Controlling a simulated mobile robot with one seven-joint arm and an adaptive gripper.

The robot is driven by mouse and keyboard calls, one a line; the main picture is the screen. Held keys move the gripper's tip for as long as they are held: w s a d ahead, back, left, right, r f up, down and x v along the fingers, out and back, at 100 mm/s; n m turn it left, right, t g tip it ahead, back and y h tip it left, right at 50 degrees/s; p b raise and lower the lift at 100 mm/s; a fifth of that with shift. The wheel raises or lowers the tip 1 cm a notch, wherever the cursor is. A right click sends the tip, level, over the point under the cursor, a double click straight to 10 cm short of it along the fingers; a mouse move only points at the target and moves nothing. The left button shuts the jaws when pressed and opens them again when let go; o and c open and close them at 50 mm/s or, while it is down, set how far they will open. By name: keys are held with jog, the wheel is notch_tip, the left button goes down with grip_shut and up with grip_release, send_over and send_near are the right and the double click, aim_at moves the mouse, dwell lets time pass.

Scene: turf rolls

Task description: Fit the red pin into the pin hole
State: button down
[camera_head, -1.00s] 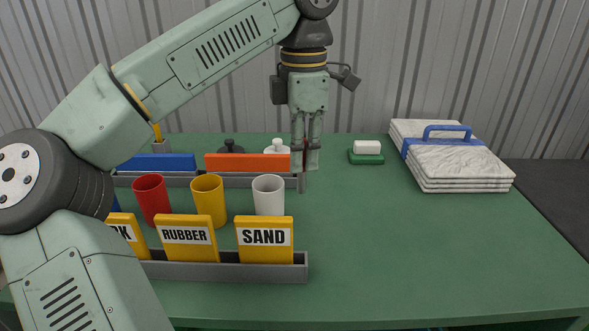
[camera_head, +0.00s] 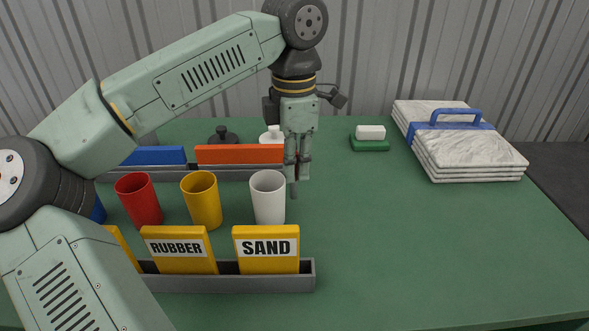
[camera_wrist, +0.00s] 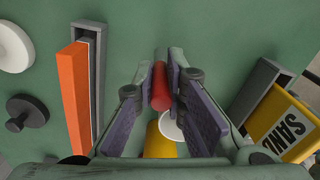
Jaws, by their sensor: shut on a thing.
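My gripper (camera_head: 297,172) points down beside the right end of the orange bar's grey rack, behind and to the right of the white cup. In the wrist view my gripper (camera_wrist: 162,82) has its fingers closed around the red pin (camera_wrist: 159,88), seen nearly end-on between the fingertips. In the head view the fingers mostly hide the pin. I cannot make out a pin hole in either view.
A white cup (camera_head: 268,200), yellow cup (camera_head: 203,201) and red cup (camera_head: 138,201) stand in front of the orange bar (camera_head: 240,154). A front tray (camera_head: 230,284) holds labelled yellow blocks. Marble slabs (camera_head: 468,158) lie at right. The middle right of the table is clear.

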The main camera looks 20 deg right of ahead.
jog(key=shift+f, duration=0.85)
jog(key=shift+f, duration=0.1)
jog(key=c, duration=1.7)
grip_release()
jog(key=shift+o, duration=0.2)
